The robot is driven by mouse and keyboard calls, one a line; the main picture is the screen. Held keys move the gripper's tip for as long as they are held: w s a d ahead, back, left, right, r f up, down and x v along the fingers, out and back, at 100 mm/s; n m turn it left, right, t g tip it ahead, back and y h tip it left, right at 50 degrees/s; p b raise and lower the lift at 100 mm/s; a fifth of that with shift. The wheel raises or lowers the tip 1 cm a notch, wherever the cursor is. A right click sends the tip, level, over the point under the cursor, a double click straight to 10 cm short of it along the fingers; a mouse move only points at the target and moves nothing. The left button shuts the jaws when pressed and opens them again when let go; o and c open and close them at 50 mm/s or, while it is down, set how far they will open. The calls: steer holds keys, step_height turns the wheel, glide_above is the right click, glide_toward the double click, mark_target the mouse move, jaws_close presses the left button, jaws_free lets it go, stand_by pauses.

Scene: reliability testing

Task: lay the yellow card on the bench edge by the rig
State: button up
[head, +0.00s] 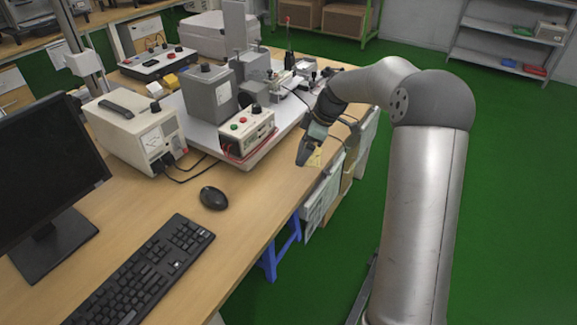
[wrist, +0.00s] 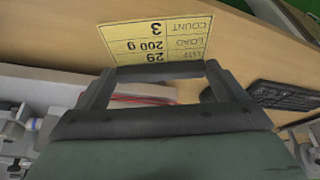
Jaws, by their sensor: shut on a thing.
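The yellow card (wrist: 160,42) is printed with black text and boxes, upside down in the wrist view. My gripper (wrist: 158,74) is shut on its near edge, and the card sticks out beyond the fingertips. In the head view the card (head: 315,158) shows small below my gripper (head: 304,151), by the right edge of the wooden bench (head: 262,188). I cannot tell whether it touches the bench. The rig (head: 205,133), a pale base plate carrying grey blocks and instruments, lies just behind and left of the gripper.
A control box (head: 246,130) with a red lead sits on the rig's near side. A cream meter box (head: 135,128), mouse (head: 213,198), keyboard (head: 145,275) and monitor (head: 45,175) stand on the bench. Papers (head: 320,200) hang at its side.

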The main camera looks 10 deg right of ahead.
glide_above(282, 175)
steer(key=d, duration=0.2)
steer(key=f, duration=0.5)
steer(key=shift+s+a+f, duration=0.1)
steer(key=shift+s+f, duration=0.25)
steer(key=shift+f, duration=0.05)
steer(key=shift+w+a+f, duration=0.1)
steer(key=shift+a+f, duration=0.05)
steer(key=shift+f, duration=1.55)
steer(key=shift+f, duration=0.15)
steer(key=o, duration=0.7)
